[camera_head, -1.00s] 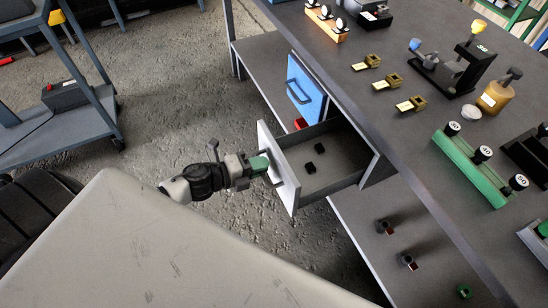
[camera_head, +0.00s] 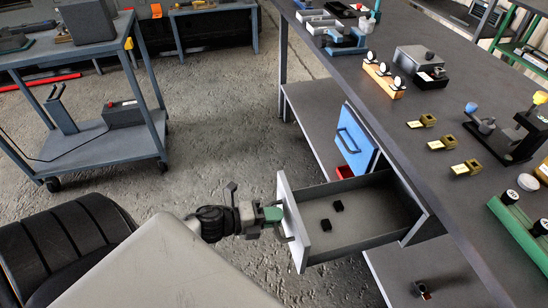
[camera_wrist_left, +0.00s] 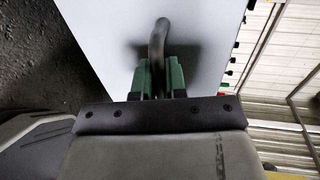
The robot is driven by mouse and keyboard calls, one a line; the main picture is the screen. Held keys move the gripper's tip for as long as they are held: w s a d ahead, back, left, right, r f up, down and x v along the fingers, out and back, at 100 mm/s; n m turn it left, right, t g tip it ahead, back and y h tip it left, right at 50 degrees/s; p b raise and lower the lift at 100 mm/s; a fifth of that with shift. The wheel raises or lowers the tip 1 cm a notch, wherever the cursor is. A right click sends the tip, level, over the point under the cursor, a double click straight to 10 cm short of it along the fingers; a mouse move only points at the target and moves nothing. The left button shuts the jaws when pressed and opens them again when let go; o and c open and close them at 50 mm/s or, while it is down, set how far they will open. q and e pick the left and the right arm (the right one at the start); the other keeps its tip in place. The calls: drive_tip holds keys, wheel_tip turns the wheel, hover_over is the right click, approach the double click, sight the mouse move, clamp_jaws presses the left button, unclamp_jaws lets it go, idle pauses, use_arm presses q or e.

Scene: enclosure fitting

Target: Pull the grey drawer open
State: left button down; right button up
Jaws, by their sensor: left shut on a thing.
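The grey drawer (camera_head: 375,210) stands pulled out from under the workbench, with its inside showing. Two small black blocks (camera_head: 332,215) lie on its floor. My left gripper (camera_head: 272,215) is at the drawer's front panel (camera_head: 291,225), shut on the drawer's handle. In the left wrist view the green-padded fingers (camera_wrist_left: 160,80) close around the dark curved handle (camera_wrist_left: 160,42), which stands out from the pale front panel (camera_wrist_left: 95,30). My right gripper is not in view.
A blue drawer front (camera_head: 356,138) with a handle is beside the grey drawer, with a red item (camera_head: 345,172) below it. The workbench top (camera_head: 400,150) carries several fixtures and stamps. A blue-grey cart (camera_head: 90,145) stands at left. Concrete floor (camera_head: 215,120) is clear between.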

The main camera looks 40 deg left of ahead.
use_arm(q)
drive_tip(key=c, duration=1.2)
unclamp_jaws()
drive_tip(key=v, duration=1)
drive_tip(key=shift+s+a, duration=0.25)
drive_tip(key=shift+s, duration=0.05)
